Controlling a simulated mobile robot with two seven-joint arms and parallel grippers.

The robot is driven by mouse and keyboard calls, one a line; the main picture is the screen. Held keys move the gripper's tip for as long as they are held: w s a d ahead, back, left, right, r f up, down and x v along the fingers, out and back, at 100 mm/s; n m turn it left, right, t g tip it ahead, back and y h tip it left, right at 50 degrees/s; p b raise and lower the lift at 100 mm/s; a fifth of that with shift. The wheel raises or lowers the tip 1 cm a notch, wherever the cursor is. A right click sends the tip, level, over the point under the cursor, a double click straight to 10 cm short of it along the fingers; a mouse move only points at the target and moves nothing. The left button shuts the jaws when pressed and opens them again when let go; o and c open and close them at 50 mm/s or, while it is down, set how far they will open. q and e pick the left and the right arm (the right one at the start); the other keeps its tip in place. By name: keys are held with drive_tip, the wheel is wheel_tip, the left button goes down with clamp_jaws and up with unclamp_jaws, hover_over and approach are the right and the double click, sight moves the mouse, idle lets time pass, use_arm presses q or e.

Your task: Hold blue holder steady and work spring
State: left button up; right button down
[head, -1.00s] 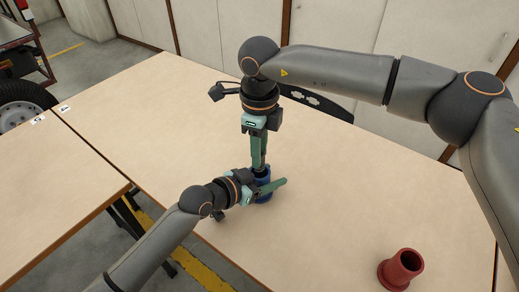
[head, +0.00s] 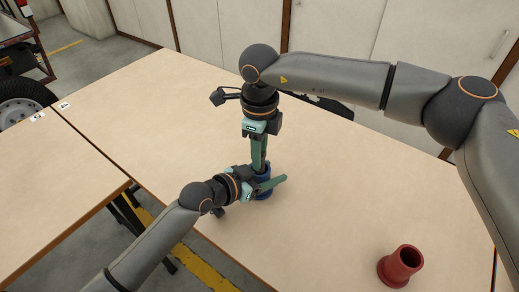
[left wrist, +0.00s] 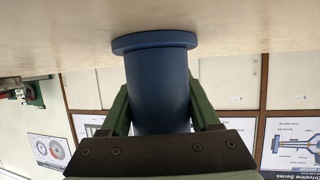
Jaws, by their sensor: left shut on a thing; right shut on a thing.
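The blue holder (head: 264,193) stands upright on the table, partly hidden behind my grippers in the head view. In the left wrist view the holder (left wrist: 157,88) is a blue cylinder with a wide flange against the table top. My left gripper (head: 268,184) is shut on the holder, its green fingers on either side of it. My right gripper (head: 260,165) points straight down above the holder, its green fingers together at the holder's top. The spring cannot be made out; the fingers and the holder hide what the right gripper grips.
A red flanged cylinder (head: 401,267) stands on the table at the lower right. The wooden table (head: 350,190) is otherwise largely clear around the holder. A second table (head: 55,200) lies at the left across a gap. A dark flat part shows at the far edge behind my right arm.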

drive_tip(key=shift+f, duration=0.65)
drive_tip(key=c, duration=0.6)
unclamp_jaws()
drive_tip(key=shift+o, duration=0.3)
drive_tip(key=shift+s, duration=0.15)
drive_tip(key=shift+a, duration=0.15)
use_arm(q)
drive_tip(key=shift+f, duration=0.1)
use_arm(e)
wheel_tip(320, 180, up, 12)
drive_tip(key=shift+d, duration=0.25)
drive_tip(key=shift+w, duration=0.2)
